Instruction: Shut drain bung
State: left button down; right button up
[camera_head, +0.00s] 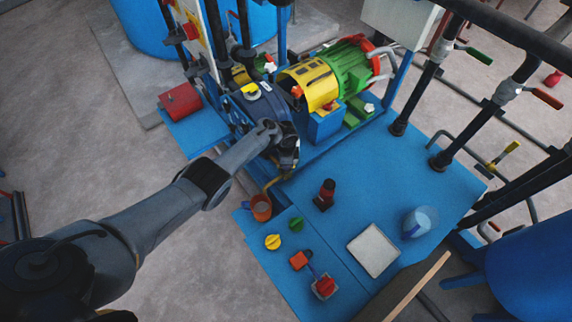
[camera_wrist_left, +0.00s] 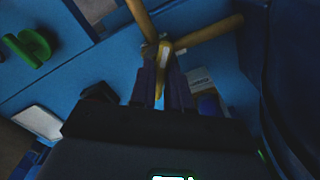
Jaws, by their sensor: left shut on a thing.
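My left gripper (camera_head: 287,158) reaches in from the left to the low front of the dark blue pump body (camera_head: 270,105). In the left wrist view its fingers (camera_wrist_left: 162,85) are shut on a small brass-coloured piece, which I take to be the drain bung (camera_wrist_left: 163,54). Brass pipe (camera_wrist_left: 208,33) runs off to the right of it and another length goes up. In the head view a bit of brass pipe (camera_head: 272,181) shows below the gripper, and the arm and gripper hide the bung. I cannot tell whether the bung is open or shut. My right gripper is not in view.
A yellow and green motor (camera_head: 325,80) stands behind. On the blue deck are an orange cup (camera_head: 261,208), green knob (camera_head: 296,224), yellow knob (camera_head: 273,242), black-and-red item (camera_head: 325,195), white tray (camera_head: 373,250) and clear jug (camera_head: 420,220). Black pipes (camera_head: 470,105) stand at right.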

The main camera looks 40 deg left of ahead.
pick_arm(q)
jog(key=m+b, duration=0.1)
jog(key=m, duration=0.5)
jog(key=shift+b, duration=0.3)
dwell(0.4)
jog(key=c, duration=1.1)
grip_release()
jog(key=shift+r, duration=0.1)
jog(key=shift+r+p, duration=2.8)
jog(key=shift+r, duration=2.5)
